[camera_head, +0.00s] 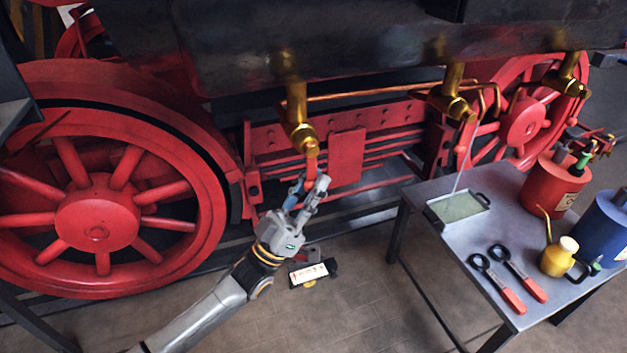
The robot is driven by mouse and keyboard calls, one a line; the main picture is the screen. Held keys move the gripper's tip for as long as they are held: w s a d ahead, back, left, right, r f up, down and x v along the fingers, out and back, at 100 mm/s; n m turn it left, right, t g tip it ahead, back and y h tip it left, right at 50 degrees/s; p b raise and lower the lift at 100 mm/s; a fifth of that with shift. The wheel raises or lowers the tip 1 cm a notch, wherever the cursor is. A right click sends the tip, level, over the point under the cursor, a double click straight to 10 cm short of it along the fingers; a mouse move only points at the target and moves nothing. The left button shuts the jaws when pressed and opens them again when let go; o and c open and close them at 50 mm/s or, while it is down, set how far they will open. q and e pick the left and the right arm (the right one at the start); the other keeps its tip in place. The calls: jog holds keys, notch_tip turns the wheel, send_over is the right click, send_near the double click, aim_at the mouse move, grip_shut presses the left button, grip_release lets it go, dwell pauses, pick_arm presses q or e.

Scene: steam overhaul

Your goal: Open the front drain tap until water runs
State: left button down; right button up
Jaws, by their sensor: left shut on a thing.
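Several brass taps hang under the dark tank; three show clearly. The left tap (300,131) has a red lever (311,164) pointing down. My left gripper (311,190) reaches up from below and is shut on this lever; its fingers hide the lever's lower end. No water shows at this tap. The middle tap (453,104) stands above the table's far end, with a thin pale line, perhaps water, running down from it towards a shallow tray (437,210). The right tap (567,78) is farther back. I cannot tell which is the front one. My right gripper is out of view.
Large red spoked wheels (97,221) stand left and right (526,122). A grey table (426,189) at the right carries black-and-red tools (507,283), a yellow oil can (557,258), a red tin (547,188) and a blue tin (600,228). The floor left of the table is mostly clear.

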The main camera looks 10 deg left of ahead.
pick_arm(q)
jog(key=shift+f, duration=0.25)
jog(key=c, duration=1.5)
grip_release()
jog(key=o, duration=0.4)
jog(key=shift+o, duration=0.2)
jog(key=shift+r, duration=0.1)
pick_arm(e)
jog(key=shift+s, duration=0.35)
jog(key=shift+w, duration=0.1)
pick_arm(q)
jog(key=v, duration=1.2)
